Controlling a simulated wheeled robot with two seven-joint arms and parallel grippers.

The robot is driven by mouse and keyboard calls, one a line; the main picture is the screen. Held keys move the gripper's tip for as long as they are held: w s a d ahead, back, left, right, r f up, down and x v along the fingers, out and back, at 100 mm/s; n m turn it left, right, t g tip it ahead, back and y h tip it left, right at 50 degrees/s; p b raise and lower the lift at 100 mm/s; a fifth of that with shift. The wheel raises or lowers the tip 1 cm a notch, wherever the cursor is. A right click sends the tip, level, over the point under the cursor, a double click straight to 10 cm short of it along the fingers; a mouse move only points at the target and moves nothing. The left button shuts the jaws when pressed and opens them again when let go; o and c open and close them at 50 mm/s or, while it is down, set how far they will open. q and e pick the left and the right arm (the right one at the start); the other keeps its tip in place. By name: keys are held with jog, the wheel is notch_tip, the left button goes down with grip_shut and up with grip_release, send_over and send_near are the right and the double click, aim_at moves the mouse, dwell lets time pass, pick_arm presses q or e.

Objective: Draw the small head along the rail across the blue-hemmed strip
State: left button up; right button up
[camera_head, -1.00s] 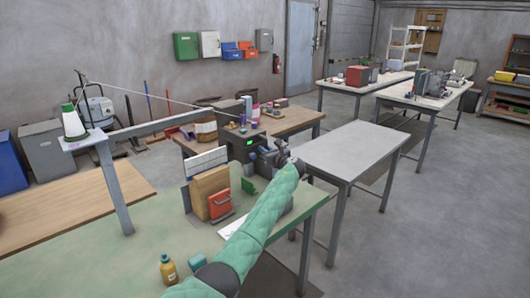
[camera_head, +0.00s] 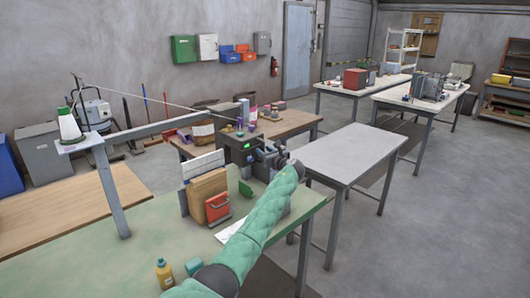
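A dark boxy machine (camera_head: 241,147) with a small lit green display stands at the far end of the green table (camera_head: 150,256). A smaller dark head (camera_head: 262,158) seems to sit at its right side; its rail cannot be made out. A white strip (camera_head: 203,164) with a thin bluish edge stands upright above a brown bag (camera_head: 207,190), left of the machine.
A red holder (camera_head: 217,207) stands before the bag. A yellow bottle (camera_head: 165,273) and a teal block (camera_head: 194,265) are near the table's front. A thread cone (camera_head: 69,124) on a post feeds a line toward the machine. A bare grey table (camera_head: 350,152) stands to the right.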

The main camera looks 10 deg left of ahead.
pick_arm(q)
jog(key=shift+d+f, duration=0.1)
jog(key=shift+f, duration=0.05)
pick_arm(e)
jog(key=shift+s+d, duration=0.1)
jog(key=shift+s, duration=0.05)
